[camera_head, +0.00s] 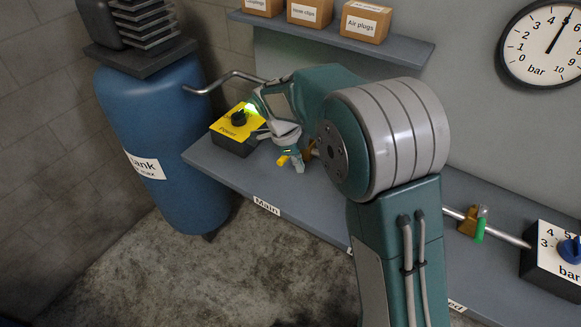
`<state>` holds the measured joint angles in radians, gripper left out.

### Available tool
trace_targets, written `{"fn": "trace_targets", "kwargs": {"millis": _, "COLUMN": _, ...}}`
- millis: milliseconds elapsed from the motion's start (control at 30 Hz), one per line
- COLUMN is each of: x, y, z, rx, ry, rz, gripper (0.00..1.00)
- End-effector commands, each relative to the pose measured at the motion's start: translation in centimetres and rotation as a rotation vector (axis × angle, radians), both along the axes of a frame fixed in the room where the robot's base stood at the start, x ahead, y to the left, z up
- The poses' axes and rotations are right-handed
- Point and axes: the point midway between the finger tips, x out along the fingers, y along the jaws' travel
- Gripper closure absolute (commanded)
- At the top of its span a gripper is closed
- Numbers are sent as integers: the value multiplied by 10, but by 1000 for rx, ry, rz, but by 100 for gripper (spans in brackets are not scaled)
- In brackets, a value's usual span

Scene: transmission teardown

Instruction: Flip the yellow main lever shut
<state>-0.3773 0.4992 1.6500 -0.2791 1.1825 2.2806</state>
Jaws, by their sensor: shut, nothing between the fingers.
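The yellow main lever (283,160) shows as a small yellow piece above the bench edge labelled "Main". It sits beside a brass valve body (308,149) that my arm partly hides, so its exact angle is hard to tell. My gripper (292,163) is right at the lever, shut with nothing held. Its fingers are small in the picture and overlap the lever's right side; I cannot tell whether they touch it.
A yellow-topped "Power" box (231,124) with a black knob stands left of my gripper, near the blue tank (160,165). A green-handled valve (479,229) and regulator box (552,262) are at right. A shelf with boxes (365,22) and a pressure gauge (543,44) are behind.

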Motion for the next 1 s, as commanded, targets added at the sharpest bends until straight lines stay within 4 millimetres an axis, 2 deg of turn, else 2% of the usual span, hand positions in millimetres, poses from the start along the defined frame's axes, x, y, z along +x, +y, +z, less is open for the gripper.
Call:
{"fn": "trace_targets", "kwargs": {"millis": 500, "x": 13, "y": 22, "z": 75, "rx": -1, "ry": -1, "rz": -1, "gripper": 100}}
{"fn": "trace_targets", "kwargs": {"millis": 700, "x": 14, "y": 24, "z": 85, "rx": -2, "ry": 2, "rz": -2, "gripper": 100}}
{"fn": "trace_targets", "kwargs": {"millis": 1000, "x": 14, "y": 23, "z": 85, "rx": -2, "ry": 2, "rz": -2, "gripper": 100}}
